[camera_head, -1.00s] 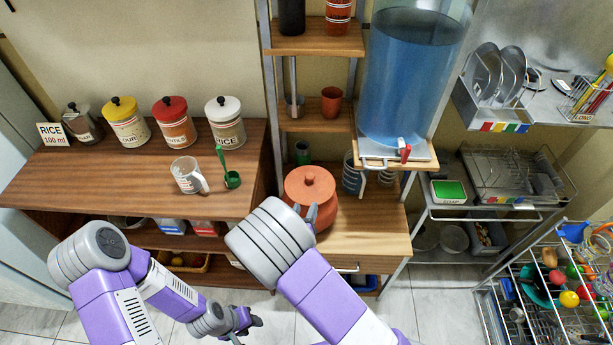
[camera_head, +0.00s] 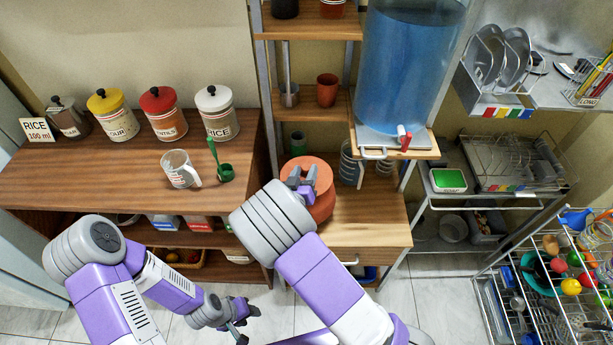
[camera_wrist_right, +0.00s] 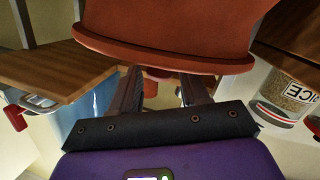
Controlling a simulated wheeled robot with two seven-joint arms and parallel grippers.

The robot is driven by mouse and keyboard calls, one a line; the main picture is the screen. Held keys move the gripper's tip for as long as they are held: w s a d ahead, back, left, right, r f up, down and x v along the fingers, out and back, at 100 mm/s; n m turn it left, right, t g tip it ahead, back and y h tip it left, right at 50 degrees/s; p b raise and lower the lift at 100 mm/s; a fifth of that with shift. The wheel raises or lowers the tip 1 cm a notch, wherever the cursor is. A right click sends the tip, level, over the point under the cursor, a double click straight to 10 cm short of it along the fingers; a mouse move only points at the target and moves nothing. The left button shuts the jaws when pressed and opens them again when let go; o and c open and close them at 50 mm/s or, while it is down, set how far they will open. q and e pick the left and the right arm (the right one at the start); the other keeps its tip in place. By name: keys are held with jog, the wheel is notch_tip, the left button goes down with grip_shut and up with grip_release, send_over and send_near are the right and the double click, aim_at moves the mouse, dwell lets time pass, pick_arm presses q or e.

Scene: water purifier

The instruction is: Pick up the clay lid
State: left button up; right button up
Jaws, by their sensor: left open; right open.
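The round terracotta clay lid (camera_head: 323,174) sits on the clay pot (camera_head: 322,209) on the low wooden cabinet, partly hidden by my right gripper. My right gripper (camera_head: 302,178) is open at the lid's top. In the right wrist view, which looks upside down, the lid's wide rim (camera_wrist_right: 165,54) spans the top. Its small knob (camera_wrist_right: 158,74) shows between the two open fingers (camera_wrist_right: 162,90), with gaps visible at its sides. My left gripper (camera_head: 240,328) is open and empty, low over the floor, away from the pot.
A water dispenser (camera_head: 408,75) with a red-handled tap stands on the shelf to the pot's right. Striped cups (camera_head: 351,165) stand close behind the pot. A glass mug (camera_head: 179,169) and several canisters stand on the left counter. The cabinet top (camera_head: 370,222) right of the pot is clear.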

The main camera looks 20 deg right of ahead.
jog(key=shift+c, duration=0.3)
grip_shut()
jog(key=shift+r, duration=0.1)
